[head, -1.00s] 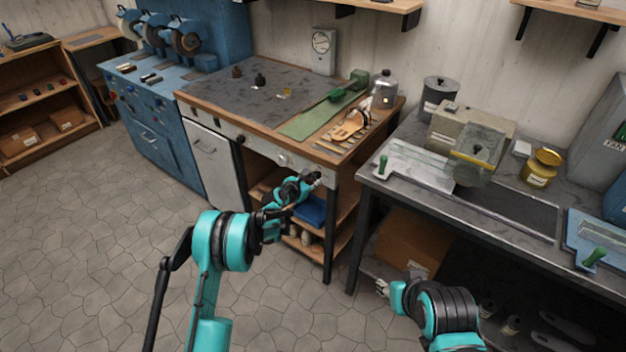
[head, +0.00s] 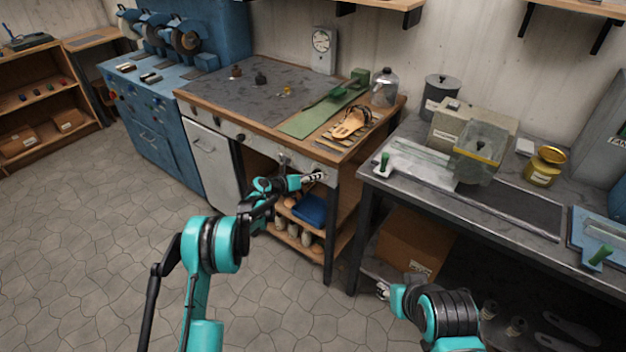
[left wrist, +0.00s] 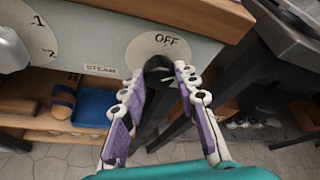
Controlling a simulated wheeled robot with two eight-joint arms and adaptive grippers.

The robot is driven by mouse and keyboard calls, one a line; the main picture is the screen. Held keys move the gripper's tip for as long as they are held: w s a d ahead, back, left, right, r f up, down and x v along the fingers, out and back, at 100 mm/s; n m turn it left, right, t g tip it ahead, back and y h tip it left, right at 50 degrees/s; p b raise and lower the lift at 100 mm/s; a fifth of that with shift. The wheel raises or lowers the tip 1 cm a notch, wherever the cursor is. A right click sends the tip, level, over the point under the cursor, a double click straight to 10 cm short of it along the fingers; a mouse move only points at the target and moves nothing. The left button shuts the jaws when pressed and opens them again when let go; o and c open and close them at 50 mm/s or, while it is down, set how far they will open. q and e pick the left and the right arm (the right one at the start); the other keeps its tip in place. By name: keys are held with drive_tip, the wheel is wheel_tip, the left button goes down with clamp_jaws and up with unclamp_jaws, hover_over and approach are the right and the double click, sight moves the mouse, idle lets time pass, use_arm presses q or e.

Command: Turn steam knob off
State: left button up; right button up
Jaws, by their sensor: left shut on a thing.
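The steam knob (left wrist: 157,67) is dark and sits on a pale round dial (left wrist: 150,45) marked OFF, beside a STEAM label (left wrist: 100,70). My left gripper (left wrist: 160,82) is shut on the knob, with a finger on each side of it; the fingers partly hide it. In the head view my left gripper (head: 318,177) is at the front panel of the wooden bench, near its right corner. The knob's exact pointing is unclear. My right gripper (head: 383,291) hangs low in front of the right-hand table, apart from the knob; its fingers are too small to judge.
Another knob (left wrist: 12,50) with a numbered dial is to the left on the panel. A dark table (head: 400,185) is close on the right.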

use_arm(q)
drive_tip(key=shift+w+a+f+n+g+h+b, duration=0.15)
drive_tip(key=shift+n+h+b, duration=0.75)
drive_tip(key=shift+n, duration=0.95)
drive_tip(key=shift+s+f+n+g+h+b, duration=0.15)
drive_tip(key=shift+n+h+b, duration=0.3)
drive_tip(key=shift+n+h, duration=1.1)
drive_tip(key=shift+w+r+n+y, duration=0.1)
drive_tip(key=shift+n+y, duration=0.15)
drive_tip(key=shift+n, duration=0.25)
drive_tip(key=o, duration=1.2)
drive_tip(key=shift+c, duration=0.2)
drive_tip(key=v, duration=1.2)
